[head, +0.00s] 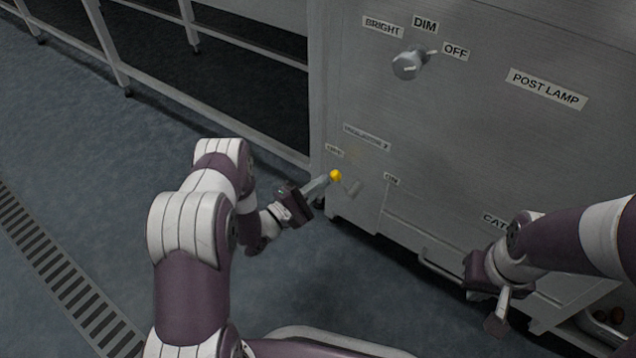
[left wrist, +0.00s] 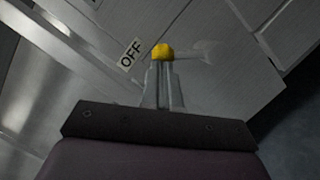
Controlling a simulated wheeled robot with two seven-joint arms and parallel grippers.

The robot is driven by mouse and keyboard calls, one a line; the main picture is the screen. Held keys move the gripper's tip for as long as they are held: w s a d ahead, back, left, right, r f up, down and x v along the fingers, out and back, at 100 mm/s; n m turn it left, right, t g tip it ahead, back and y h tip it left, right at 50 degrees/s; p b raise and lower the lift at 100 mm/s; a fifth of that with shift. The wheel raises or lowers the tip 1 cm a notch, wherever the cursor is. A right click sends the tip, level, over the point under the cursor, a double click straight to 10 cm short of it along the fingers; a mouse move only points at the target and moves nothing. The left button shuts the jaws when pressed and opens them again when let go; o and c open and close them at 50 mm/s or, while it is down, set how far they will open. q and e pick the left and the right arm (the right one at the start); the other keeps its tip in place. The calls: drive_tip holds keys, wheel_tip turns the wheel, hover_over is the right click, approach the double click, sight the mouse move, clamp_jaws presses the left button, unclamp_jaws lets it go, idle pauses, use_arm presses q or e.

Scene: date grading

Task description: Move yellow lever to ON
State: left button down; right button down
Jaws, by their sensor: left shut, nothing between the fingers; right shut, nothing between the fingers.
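The yellow lever's round knob (head: 335,175) is low on the grey machine panel, and its grey stem runs from the knob down to the right. My left gripper (head: 322,184) is shut and empty, its fingertips right at the knob. In the left wrist view the knob (left wrist: 162,52) sits just beyond the closed fingertips (left wrist: 160,75); I cannot tell whether they touch. An OFF label (left wrist: 131,54) is beside the knob there. Two small labels flank the lever in the head view, too small to read surely. My right gripper (head: 497,318) is shut and empty, away from the lever.
A grey knob (head: 409,64) with BRIGHT, DIM and OFF labels is higher on the panel, left of a POST LAMP label (head: 546,88). A handle rail (head: 450,268) runs along the machine's lower part. A metal rack stands at left, with a floor grate (head: 62,270) in front.

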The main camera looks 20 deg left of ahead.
use_arm(q)
drive_tip(key=s+d+r+m+g+y+p, duration=0.3)
drive_tip(key=d+m+p, duration=0.6)
drive_tip(key=m+p, duration=0.5)
drive_tip(key=shift+p, duration=0.95)
drive_tip(key=shift+s, duration=0.1)
